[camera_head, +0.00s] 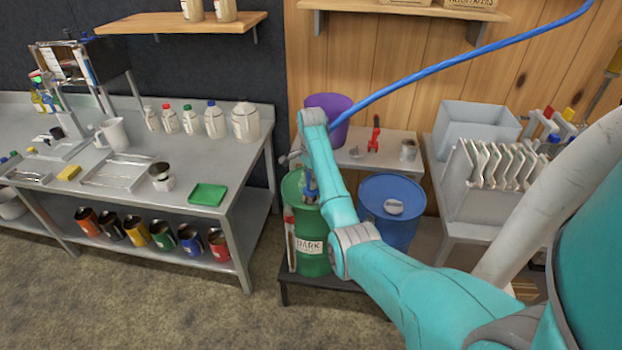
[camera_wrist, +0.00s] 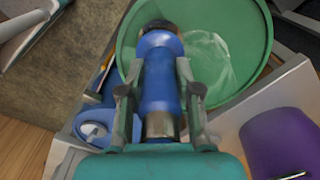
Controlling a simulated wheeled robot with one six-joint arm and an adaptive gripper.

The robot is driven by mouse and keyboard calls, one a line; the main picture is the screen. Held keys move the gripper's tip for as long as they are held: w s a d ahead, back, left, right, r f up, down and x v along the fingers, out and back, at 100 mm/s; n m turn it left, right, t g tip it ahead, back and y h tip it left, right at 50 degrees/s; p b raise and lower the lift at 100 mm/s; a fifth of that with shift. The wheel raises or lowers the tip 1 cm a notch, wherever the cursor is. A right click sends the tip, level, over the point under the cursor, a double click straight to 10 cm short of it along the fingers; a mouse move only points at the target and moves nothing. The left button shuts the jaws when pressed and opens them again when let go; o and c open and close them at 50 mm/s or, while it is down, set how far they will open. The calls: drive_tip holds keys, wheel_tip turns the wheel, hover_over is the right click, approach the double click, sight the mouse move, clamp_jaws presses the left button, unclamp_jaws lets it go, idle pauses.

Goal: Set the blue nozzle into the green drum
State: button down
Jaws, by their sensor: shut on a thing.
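The blue nozzle (camera_wrist: 160,85) is held between the two fingers of my gripper (camera_wrist: 160,98) in the wrist view. Its dark tip points over the opening of the green drum (camera_wrist: 262,62), whose pale inside shows beyond it. In the head view the green drum (camera_head: 313,262) stands on a low dark stand with a label reading "DARK". My gripper (camera_head: 311,192) is at the drum's mouth there, partly hidden by my arm. A bit of blue nozzle (camera_head: 308,176) shows beside the arm. I cannot tell how deep the tip sits.
A blue drum (camera_head: 390,222) stands right of the green one. A purple bucket (camera_head: 335,112) is on the table behind. A steel bench (camera_head: 235,185) with bottles and a green tray is at left.

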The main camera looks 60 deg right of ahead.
drive_tip(key=shift+f, duration=1.55)
drive_tip(key=c, duration=0.7)
unclamp_jaws()
drive_tip(key=o, duration=0.6)
drive_tip(key=shift+r, duration=4)
drive_tip(key=shift+s, duration=0.1)
